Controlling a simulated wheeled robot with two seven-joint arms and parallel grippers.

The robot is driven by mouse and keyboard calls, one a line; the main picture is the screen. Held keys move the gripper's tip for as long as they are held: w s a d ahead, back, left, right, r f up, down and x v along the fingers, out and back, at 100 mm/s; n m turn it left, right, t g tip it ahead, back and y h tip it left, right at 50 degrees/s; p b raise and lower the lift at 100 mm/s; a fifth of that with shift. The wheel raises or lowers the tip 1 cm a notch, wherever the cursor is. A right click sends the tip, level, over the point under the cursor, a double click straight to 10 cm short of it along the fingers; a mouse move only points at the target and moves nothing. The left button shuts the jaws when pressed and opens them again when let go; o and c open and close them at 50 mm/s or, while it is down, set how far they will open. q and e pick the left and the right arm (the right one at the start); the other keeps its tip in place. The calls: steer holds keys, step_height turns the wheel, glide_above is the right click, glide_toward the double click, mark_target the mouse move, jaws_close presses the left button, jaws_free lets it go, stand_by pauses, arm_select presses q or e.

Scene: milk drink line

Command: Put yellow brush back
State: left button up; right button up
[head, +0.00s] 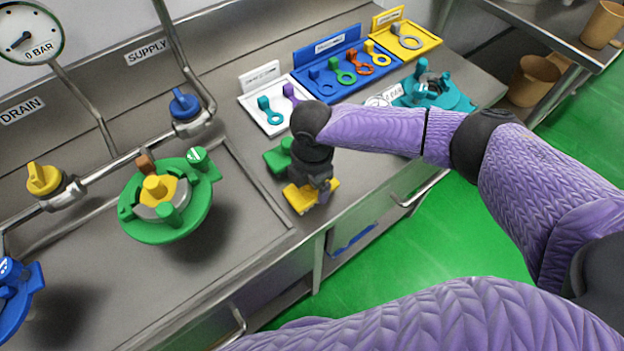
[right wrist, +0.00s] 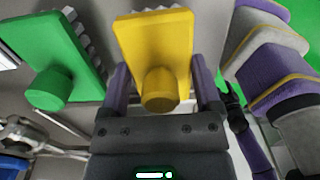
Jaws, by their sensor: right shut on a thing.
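The yellow brush (head: 301,200) is at the front edge of the steel counter, below my right gripper (head: 316,186). In the right wrist view the yellow brush (right wrist: 152,45) has its round knob between the two fingers of my right gripper (right wrist: 159,90), which is shut on it.
A green round fitting with a yellow centre (head: 165,205) is over the sink at left. White (head: 262,97), blue (head: 325,55) and yellow (head: 405,35) boards with coloured parts stand at the back. A teal fitting (head: 440,92) is beyond my right arm. Brown bins (head: 532,82) stand at right.

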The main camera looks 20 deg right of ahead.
steer(key=o, duration=1)
step_height(320, 180, up, 12)
steer(key=p, duration=0.4)
steer(key=shift+f, duration=0.2)
steer(key=shift+r, duration=0.35)
